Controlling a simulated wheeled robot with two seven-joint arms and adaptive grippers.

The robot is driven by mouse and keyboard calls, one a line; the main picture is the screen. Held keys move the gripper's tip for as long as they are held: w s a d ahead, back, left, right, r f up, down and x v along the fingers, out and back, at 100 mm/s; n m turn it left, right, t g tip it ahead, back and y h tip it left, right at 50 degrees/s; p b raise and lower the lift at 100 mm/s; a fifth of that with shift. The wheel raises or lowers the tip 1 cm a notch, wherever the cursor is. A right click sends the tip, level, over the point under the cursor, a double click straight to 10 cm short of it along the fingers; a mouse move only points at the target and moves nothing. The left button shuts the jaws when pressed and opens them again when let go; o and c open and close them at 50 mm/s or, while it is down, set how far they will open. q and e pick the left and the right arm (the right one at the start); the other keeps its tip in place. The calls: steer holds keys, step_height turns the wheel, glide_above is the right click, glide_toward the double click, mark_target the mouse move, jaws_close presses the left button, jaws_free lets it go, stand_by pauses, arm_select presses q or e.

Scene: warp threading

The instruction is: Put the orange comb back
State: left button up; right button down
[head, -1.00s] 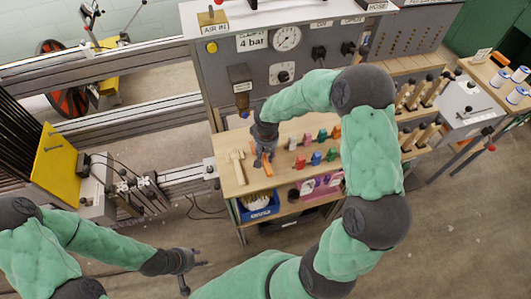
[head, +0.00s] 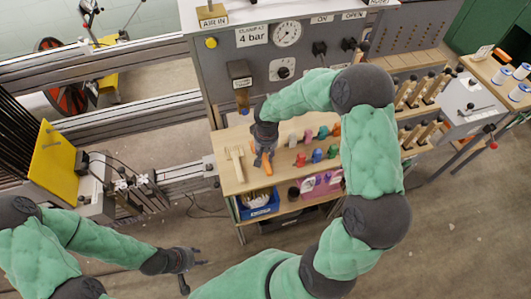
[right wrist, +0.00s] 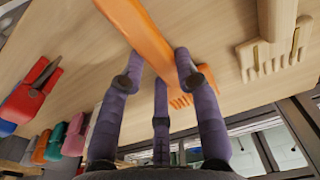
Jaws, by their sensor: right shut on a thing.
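The orange comb (right wrist: 138,28) runs between the fingers of my right gripper (right wrist: 160,85) in the right wrist view, its teeth showing low between them. The gripper is shut on it. In the head view my right gripper (head: 263,156) is over the left part of the wooden bench top, with a bit of the orange comb (head: 268,169) showing below the fingers. I cannot tell whether the comb touches the bench. My left gripper (head: 190,264) is open and empty over the floor, at the lower left of the head view.
A pale wooden comb (head: 235,164) lies left of my right gripper on the bench top (head: 232,184). Several coloured clips (head: 318,155) stand to the right. A blue bin (head: 259,209) sits below the front edge. The gauge panel (head: 225,60) rises behind.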

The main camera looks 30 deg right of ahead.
steer(key=shift+f, duration=0.15)
steer(key=shift+c, duration=2)
jaws_free()
steer(key=shift+s+a+r+p, duration=0.15)
steer(key=shift+s+r+p, duration=0.35)
steer(key=shift+r+p, duration=0.75)
steer(key=shift+s+a+r+p, duration=0.1)
steer(key=shift+s+r+p, duration=0.5)
steer(key=shift+r, duration=1.2)
steer(key=shift+s+a+r+p, duration=0.15)
steer(key=shift+s+r+p, duration=0.2)
steer(key=shift+r+p, duration=0.95)
steer(key=shift+r+b, duration=0.2)
steer(key=shift+b, duration=0.1)
